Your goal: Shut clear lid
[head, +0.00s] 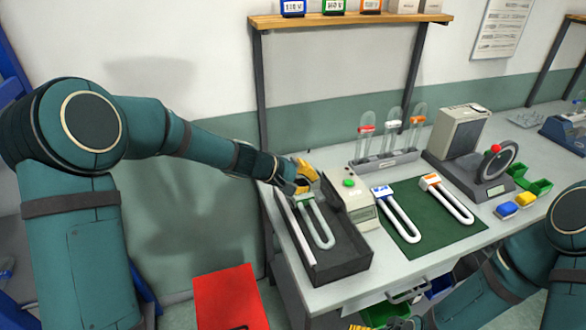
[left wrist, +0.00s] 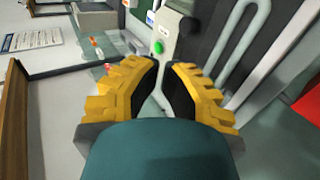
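I cannot clearly make out a clear lid in either view. A dark open-topped box (head: 338,272) stands at the left end of the bench, with a pale strip (head: 301,232) along its left side. A white U-shaped tube with a green-marked head (head: 324,236) lies in it. My left gripper (head: 305,178) is over the back end of this box. In the left wrist view its yellow fingers (left wrist: 165,68) stand a little apart, with nothing visible between them. My right arm enters at the lower right. Yellow parts at the bottom edge look like my right gripper (head: 400,323), mostly cut off.
A pale device with a green button (head: 349,183) stands just right of the box. Two U-tubes lie on a green mat (head: 437,235). Behind are a tube rack (head: 385,160) and a grey machine (head: 458,135). A red panel (head: 230,298) is below left.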

